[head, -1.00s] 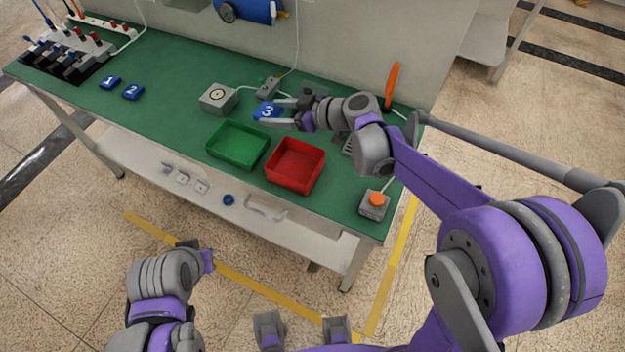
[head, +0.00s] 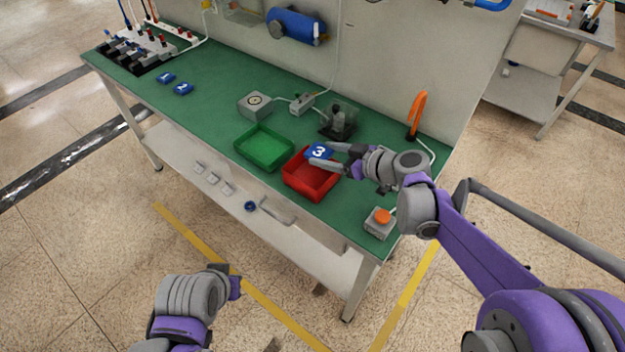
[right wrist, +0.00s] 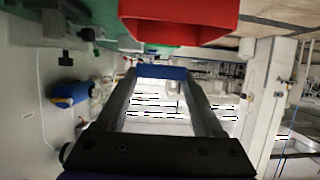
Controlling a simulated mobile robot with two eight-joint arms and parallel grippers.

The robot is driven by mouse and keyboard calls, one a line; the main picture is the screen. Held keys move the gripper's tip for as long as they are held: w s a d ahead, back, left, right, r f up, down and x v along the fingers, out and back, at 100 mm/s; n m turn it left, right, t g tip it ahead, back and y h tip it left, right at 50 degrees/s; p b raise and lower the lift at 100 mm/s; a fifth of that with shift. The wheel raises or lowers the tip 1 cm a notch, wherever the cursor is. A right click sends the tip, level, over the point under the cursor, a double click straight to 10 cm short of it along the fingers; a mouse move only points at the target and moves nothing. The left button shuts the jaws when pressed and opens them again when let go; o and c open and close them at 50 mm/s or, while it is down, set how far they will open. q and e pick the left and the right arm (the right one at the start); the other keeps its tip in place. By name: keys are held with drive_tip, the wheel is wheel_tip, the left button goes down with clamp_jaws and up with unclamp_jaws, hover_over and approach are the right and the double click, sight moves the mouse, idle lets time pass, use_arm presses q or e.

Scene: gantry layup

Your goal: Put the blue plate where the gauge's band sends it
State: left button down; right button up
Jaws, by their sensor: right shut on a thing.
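The blue plate marked 3 (head: 318,152) is gripped at the tips of my right gripper (head: 325,156), over the back part of the red tray (head: 312,190). In the right wrist view the plate (right wrist: 162,72) shows as a blue strip between the two fingers, with the red tray (right wrist: 180,22) close by at the top. The gauge, a grey box with a round face (head: 255,104), stands behind the green tray (head: 263,150); its reading is too small to tell. My left gripper (head: 232,283) is low in front of the table, its jaws unclear.
Blue plates 1 (head: 166,77) and 2 (head: 183,88) lie at the back left. An orange button box (head: 380,222) and an orange upright (head: 417,113) are at the right. Table left of the green tray is clear.

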drive_tip(key=f, duration=0.1)
drive_tip(key=f+b, duration=0.1)
drive_tip(key=shift+s+f, duration=0.2)
drive_tip(key=shift+f, duration=0.1)
drive_tip(key=shift+f+b, duration=0.6)
drive_tip(key=shift+b, duration=0.05)
drive_tip(key=shift+r, duration=0.1)
drive_tip(key=o, duration=1.5)
drive_tip(key=shift+d, duration=0.1)
drive_tip(key=v, duration=1)
drive_tip(key=shift+s+d, duration=0.2)
drive_tip(key=shift+d, duration=0.1)
